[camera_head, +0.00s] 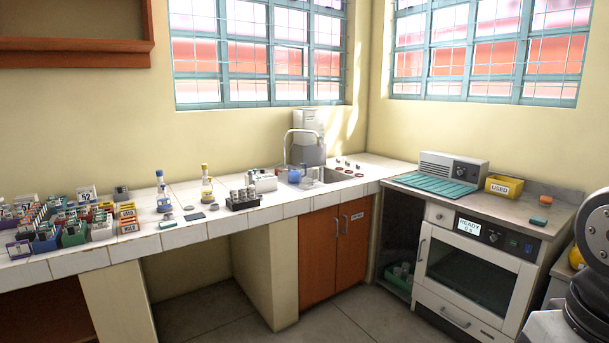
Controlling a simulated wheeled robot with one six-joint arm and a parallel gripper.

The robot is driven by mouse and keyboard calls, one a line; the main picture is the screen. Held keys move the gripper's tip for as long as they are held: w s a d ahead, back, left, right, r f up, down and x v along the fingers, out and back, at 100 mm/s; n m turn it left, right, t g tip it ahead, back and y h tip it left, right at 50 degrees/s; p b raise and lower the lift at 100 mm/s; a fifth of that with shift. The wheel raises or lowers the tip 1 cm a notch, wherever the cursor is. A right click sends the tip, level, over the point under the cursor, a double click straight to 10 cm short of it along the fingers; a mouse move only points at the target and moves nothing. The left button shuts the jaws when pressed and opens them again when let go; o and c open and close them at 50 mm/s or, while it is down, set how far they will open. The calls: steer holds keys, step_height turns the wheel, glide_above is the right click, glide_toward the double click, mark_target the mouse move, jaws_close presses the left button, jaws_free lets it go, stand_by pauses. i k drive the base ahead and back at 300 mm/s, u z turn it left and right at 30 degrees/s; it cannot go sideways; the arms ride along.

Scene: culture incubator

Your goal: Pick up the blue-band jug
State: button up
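A small blue vessel (294,175), possibly the blue-band jug, stands by the sink on the white-tiled counter. It is too small to make out a band on it. A bottle with a blue top (162,191) stands upright further left on the counter, and a bottle with a yellow top (206,184) stands to its right. I cannot tell for certain which of these is the jug. Part of my arm shows at the right edge, far from all of them. My gripper is not in view.
Crowded coloured racks (73,237) fill the counter's left end. The incubator (470,262), with a yellow USED bin (504,187) above, stands at right. The floor (335,315) in front of the cabinets looks clear.

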mark_target(293, 170)
steer(key=z, duration=0.35)
steer(key=i, duration=3.85)
steer(key=u, duration=1.1)
steer(key=i, duration=1.2)
steer(key=u, duration=0.45)
